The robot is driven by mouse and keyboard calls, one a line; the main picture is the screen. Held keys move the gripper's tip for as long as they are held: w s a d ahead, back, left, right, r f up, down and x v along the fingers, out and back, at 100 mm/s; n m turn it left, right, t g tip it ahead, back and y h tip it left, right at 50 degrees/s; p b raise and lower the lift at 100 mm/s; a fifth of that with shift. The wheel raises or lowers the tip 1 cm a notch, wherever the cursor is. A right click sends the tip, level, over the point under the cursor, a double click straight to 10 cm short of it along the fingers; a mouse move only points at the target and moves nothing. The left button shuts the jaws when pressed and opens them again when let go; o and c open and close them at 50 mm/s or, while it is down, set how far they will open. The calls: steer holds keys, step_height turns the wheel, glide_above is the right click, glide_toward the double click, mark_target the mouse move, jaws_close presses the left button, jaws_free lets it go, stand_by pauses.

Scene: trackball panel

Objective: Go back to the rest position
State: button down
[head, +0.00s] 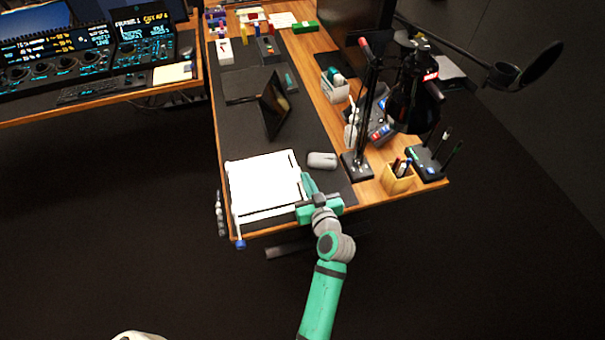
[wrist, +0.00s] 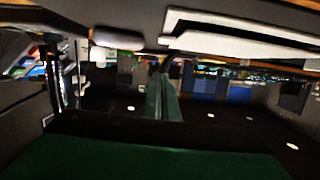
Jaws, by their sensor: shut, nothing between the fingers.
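My gripper (head: 309,186) is at the near end of the wooden desk (head: 270,229), beside the right edge of a white panel or paper stack (head: 262,186). In the wrist view its green fingers (wrist: 163,97) are together with nothing between them. My green and grey arm reaches up to it from the bottom of the head view. A grey mouse (head: 321,160) lies just beyond the gripper on the dark mat (head: 240,120); it also shows in the wrist view (wrist: 117,38). I cannot tell whether the gripper touches the desk.
A black lamp (head: 358,166), a pen cup (head: 397,178) and a black router-like box (head: 427,164) stand to the right. A dark tablet (head: 273,104) stands farther back on the mat. Dark floor (head: 120,200) is open to the left.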

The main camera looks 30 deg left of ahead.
steer(key=shift+v, duration=2.15)
steer(key=s+d+f+m+t+h, duration=0.1)
steer(key=s+d+f+m+h, duration=0.25)
steer(key=s+d, duration=0.5)
steer(key=s+d+f+m+t+h, duration=0.2)
steer(key=s+d+f+m+h, duration=0.15)
steer(key=s+d, duration=0.45)
steer(key=s+d+r+h, duration=0.1)
steer(key=s+r, duration=0.3)
steer(key=s, duration=0.4)
steer(key=s+d+r+m+t+h, duration=0.1)
steer(key=s+d+r+h, duration=0.1)
steer(key=s+r, duration=0.3)
steer(key=s+d, duration=0.1)
steer(key=s, duration=0.3)
steer(key=shift+d+r+h, duration=0.2)
steer(key=shift+r+h, duration=0.1)
